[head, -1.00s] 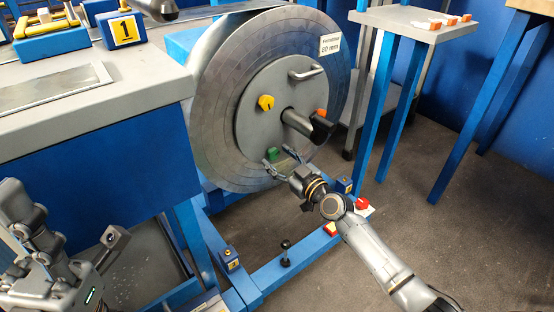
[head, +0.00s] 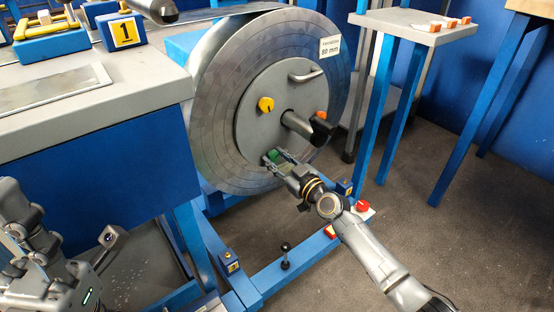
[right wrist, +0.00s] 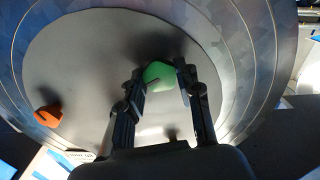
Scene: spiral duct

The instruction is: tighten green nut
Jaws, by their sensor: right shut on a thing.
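The green nut (head: 273,156) sits low on the grey round plate (head: 252,128) at the front of the large metal disc. It also shows in the right wrist view (right wrist: 158,74), between the two fingers. My right gripper (head: 276,156) is shut on the green nut, one finger on each side, and partly hides it in the head view. The right gripper also shows in the right wrist view (right wrist: 162,88). My left gripper (head: 70,262) is at the lower left, in front of the bench and away from the disc; its fingertips are not clear.
A yellow nut (head: 265,104) and an orange nut (head: 321,114) are on the same plate, around a protruding shaft (head: 298,124). A handle (head: 306,75) is above. A blue floor frame (head: 290,266) lies below. A small table (head: 412,22) stands at the right.

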